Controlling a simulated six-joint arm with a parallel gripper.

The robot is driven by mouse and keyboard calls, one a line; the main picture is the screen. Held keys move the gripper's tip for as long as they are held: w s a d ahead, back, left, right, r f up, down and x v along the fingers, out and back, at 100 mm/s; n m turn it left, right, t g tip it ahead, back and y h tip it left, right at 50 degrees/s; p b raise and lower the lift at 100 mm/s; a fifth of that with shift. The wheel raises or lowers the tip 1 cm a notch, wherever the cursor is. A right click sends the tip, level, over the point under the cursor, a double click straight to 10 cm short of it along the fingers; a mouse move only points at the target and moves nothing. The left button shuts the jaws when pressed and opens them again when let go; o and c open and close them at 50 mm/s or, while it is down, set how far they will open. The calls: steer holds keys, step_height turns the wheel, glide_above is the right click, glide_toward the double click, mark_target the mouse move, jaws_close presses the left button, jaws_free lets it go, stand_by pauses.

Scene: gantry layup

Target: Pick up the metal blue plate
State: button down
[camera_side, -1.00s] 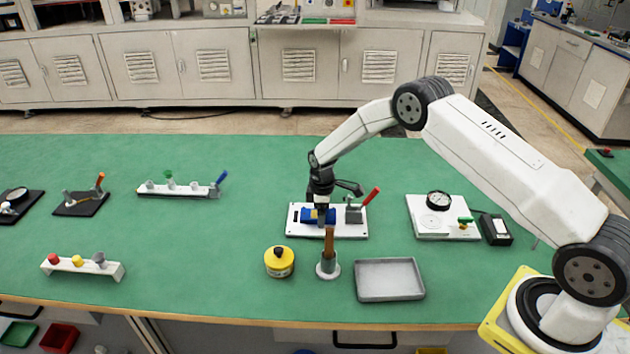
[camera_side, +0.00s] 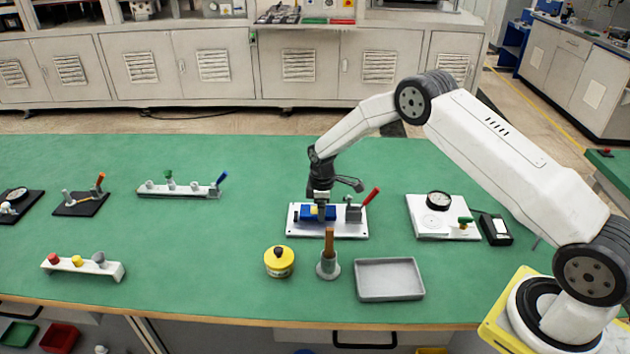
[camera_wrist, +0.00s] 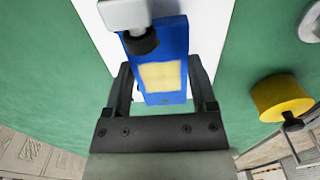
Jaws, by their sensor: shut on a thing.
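The blue plate (camera_wrist: 172,40) has a pale yellow patch on its face and lies between the fingers of my gripper (camera_wrist: 162,88) in the wrist view. In the side view the blue plate (camera_side: 308,213) is at the left part of a white base plate (camera_side: 345,232), and my gripper (camera_side: 320,208) is over it, shut on it. A clamp with a red handle (camera_side: 371,196) stands on the right of the base. In the wrist view a black-tipped clamp end (camera_wrist: 142,40) overlaps the blue plate. Whether that tip touches it, and whether the plate is off the base, I cannot tell.
In front of the base stand a yellow round container (camera_side: 279,264), a wooden-handled tool in a grey holder (camera_side: 328,266) and an empty grey tray (camera_side: 390,281). A white board with a dial gauge (camera_side: 440,230) is at the right.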

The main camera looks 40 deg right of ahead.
steer(key=shift+r, duration=4.35)
